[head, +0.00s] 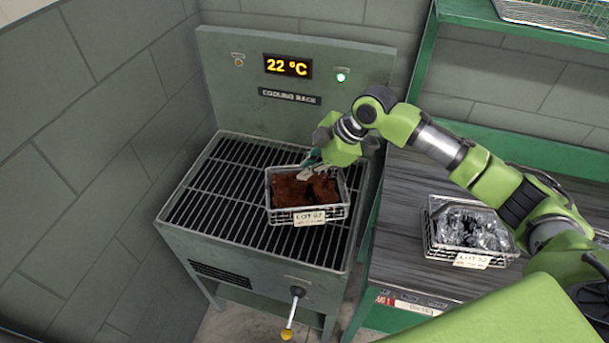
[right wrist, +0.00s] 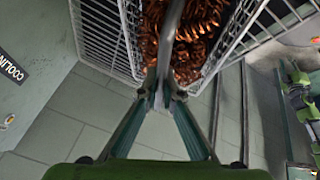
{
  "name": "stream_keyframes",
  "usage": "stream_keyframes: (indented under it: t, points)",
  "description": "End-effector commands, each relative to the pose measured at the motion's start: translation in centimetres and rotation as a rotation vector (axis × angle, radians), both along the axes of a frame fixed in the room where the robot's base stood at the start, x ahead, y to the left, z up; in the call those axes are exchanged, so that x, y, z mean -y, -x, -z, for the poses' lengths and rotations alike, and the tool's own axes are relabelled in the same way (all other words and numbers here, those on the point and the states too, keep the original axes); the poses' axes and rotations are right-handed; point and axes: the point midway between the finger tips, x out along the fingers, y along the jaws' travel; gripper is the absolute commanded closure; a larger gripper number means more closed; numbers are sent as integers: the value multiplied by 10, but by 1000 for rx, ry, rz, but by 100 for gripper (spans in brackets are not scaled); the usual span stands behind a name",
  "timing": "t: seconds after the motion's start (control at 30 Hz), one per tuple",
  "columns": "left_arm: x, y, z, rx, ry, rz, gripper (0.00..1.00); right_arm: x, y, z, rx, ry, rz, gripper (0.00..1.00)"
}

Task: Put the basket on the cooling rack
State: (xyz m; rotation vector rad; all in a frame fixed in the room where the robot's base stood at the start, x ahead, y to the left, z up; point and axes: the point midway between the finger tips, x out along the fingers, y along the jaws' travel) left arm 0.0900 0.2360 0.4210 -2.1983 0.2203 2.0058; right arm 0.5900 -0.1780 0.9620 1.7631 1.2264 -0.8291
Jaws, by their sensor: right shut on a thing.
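A wire basket (head: 335,212) of copper-brown springs, with a white lot tag on its front, is over the right part of the cooling rack (head: 215,195). I cannot tell whether its bottom touches the dark bars. My right gripper (head: 312,166) reaches in from the right and is shut on the basket at its upper back part. In the right wrist view the basket (right wrist: 110,35) shows close up, with its springs and wire walls, and the gripper (right wrist: 165,95) has its fingers together at it. My left gripper is not in view.
A second basket (head: 430,235) of silvery springs stands on the dark bench (head: 400,180) at right. Another wire basket (head: 555,15) is on a green shelf at top right. The rack's back panel (head: 225,70) reads 22 °C with a green light. The rack's left side is clear.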

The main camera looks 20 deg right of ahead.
Motion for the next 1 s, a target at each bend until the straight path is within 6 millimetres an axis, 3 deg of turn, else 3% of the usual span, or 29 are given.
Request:
stream_keyframes:
  t: [0.33, 0.57, 0.63, 0.67, 1.0]
  points:
    - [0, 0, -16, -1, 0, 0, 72, -3, -6, 31, 3, -2, 1, 100]
    - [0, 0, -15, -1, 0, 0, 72, -3, -6, 36, 6, -2, 0, 100]
    - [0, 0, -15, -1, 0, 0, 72, -3, -5, 38, 0, 1, -1, 81]
    - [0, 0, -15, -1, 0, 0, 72, -3, -5, 38, 0, 1, -1, 77]
    - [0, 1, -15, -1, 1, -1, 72, -2, -5, 37, 1, 1, 0, 77]
